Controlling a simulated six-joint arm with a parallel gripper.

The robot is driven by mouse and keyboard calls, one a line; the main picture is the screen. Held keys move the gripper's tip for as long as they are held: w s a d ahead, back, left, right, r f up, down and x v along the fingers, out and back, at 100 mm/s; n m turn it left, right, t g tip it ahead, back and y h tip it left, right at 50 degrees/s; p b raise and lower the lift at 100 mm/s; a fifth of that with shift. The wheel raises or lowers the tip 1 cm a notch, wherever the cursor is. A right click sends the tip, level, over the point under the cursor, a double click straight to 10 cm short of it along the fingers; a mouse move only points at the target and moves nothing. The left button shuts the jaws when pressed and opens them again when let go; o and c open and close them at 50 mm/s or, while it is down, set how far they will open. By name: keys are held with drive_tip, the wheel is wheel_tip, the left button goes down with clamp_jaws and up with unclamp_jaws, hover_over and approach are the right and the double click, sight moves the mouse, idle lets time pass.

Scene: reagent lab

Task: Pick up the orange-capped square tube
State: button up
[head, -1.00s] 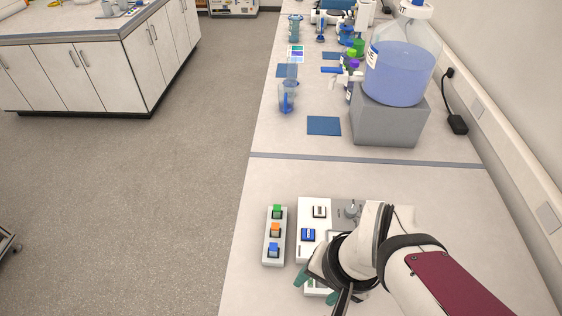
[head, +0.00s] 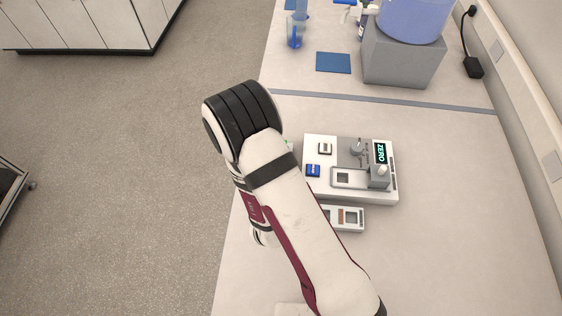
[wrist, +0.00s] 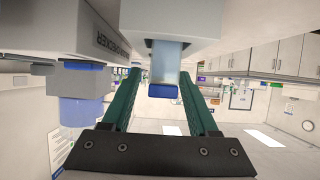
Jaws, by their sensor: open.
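The orange-capped square tube does not show in either view now; my arm covers its place in the three-slot rack in the head view. A green sliver (head: 286,142) shows at the arm's edge there. In the upside-down wrist view, a clear square tube with a blue cap (wrist: 165,92) hangs from the pale rack body (wrist: 170,18). My gripper (wrist: 160,78) is open, its two teal fingers apart. The blue-capped tube appears between or just beyond the fingertips; I cannot tell which. Nothing is visibly gripped. The gripper is hidden in the head view.
A white device with a ZERO display (head: 380,152) stands right of my arm, with a small grey-white block (head: 347,218) in front. A grey stand (head: 402,58) bears a large blue bottle (head: 412,22) at the back. The bench (head: 450,220) is clear at right.

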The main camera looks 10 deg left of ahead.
drive_tip(key=shift+w+f, duration=0.15)
drive_tip(key=shift+w, duration=0.15)
clamp_jaws()
idle(0.3)
